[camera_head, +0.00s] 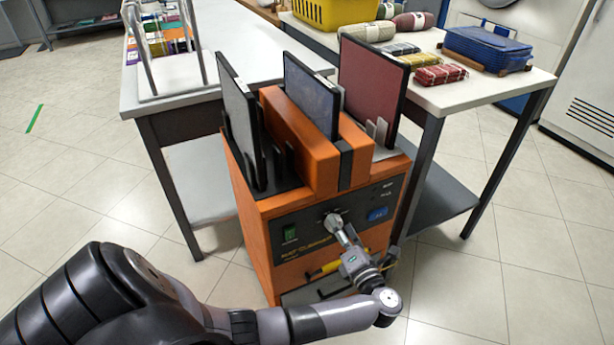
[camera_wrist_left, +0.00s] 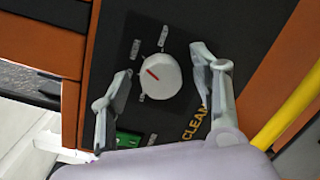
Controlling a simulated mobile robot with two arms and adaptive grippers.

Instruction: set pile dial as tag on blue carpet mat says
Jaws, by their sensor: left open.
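The orange mat cleaner (camera_head: 318,160) holds three upright mats: a grey one (camera_head: 240,115) at left, a blue one (camera_head: 310,92) in the middle and a dark red one (camera_head: 368,85) at right. I cannot make out a tag on the blue mat. The left wrist view shows the white round dial (camera_wrist_left: 160,76) on the black panel, its red line slanting to the upper left. Small labels around it are unreadable. My left gripper (camera_head: 335,222) is open at the panel, its fingers (camera_wrist_left: 161,66) on either side of the dial, apparently not touching it. My right gripper is out of view.
A green switch (camera_head: 290,233) and a blue label (camera_head: 378,214) flank the dial on the panel. A yellow handle (camera_head: 325,269) sits below. Tables (camera_head: 240,40) stand behind, with rolled textiles, a yellow basket (camera_head: 335,12) and blue folded cloth (camera_head: 487,45).

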